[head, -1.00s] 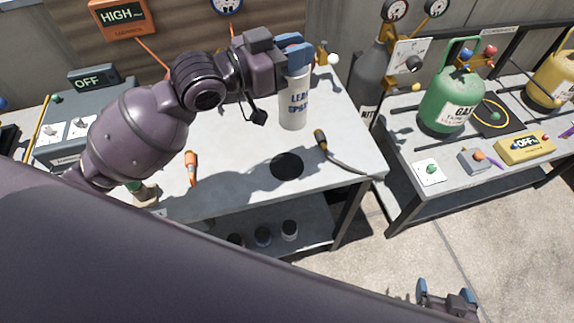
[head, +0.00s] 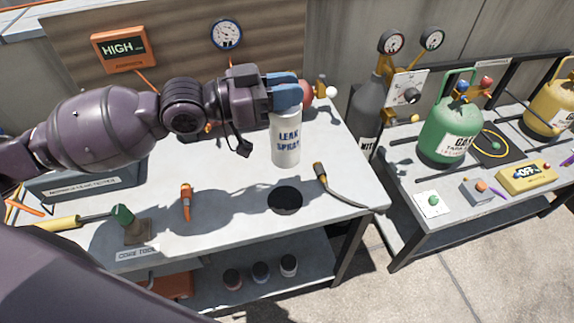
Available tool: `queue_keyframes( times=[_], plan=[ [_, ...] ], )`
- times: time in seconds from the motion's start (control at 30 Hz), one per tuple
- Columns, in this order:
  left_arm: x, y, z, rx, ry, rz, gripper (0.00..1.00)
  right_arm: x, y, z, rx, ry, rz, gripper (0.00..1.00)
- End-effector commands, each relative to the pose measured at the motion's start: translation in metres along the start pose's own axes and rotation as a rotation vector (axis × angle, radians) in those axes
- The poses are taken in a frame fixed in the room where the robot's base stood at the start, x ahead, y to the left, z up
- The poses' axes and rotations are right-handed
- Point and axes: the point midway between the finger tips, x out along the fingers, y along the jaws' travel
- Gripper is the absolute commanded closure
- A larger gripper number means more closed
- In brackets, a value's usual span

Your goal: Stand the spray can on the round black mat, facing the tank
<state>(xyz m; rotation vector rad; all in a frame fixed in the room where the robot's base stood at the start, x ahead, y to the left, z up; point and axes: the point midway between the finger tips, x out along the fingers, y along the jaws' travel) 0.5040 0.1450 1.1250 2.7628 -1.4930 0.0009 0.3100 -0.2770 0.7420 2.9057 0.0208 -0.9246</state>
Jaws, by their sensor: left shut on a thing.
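The white spray can (head: 286,145), labelled "LEAK SPRAY", is upright in my left gripper (head: 285,98). The blue fingers are shut around its top, and its lettering faces the camera. The round black mat (head: 285,201) lies bare on the workbench, just below the can in the picture. The can looks held above the bench; how high is hard to tell. A grey tank (head: 367,112) stands right of the bench, and a green gas tank (head: 450,130) sits on the right-hand table. My right gripper is not in view.
A red round object (head: 308,93) is behind the can. The bench's front edge (head: 250,238) is close to the mat.

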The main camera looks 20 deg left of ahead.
Motion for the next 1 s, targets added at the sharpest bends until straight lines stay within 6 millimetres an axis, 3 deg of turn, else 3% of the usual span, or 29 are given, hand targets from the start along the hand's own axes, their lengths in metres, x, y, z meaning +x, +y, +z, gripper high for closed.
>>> queue_keyframes(
  times=[0.03,0.4,0.53,0.77,1.0],
  plan=[
    [0.000,0.000,0.015,-0.005,-0.003,0.000,1.00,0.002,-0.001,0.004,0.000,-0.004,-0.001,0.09],
    [0.001,0.000,0.093,-0.003,-0.001,0.000,1.00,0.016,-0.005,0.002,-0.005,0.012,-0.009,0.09],
    [0.000,0.000,0.109,-0.002,0.000,0.000,1.00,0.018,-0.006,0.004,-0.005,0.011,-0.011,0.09],
    [0.000,0.000,0.118,0.001,0.002,0.000,1.00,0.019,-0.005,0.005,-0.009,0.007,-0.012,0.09],
    [0.000,-0.001,0.151,-0.001,-0.001,0.000,1.00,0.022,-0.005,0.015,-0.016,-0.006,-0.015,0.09]
  ],
)
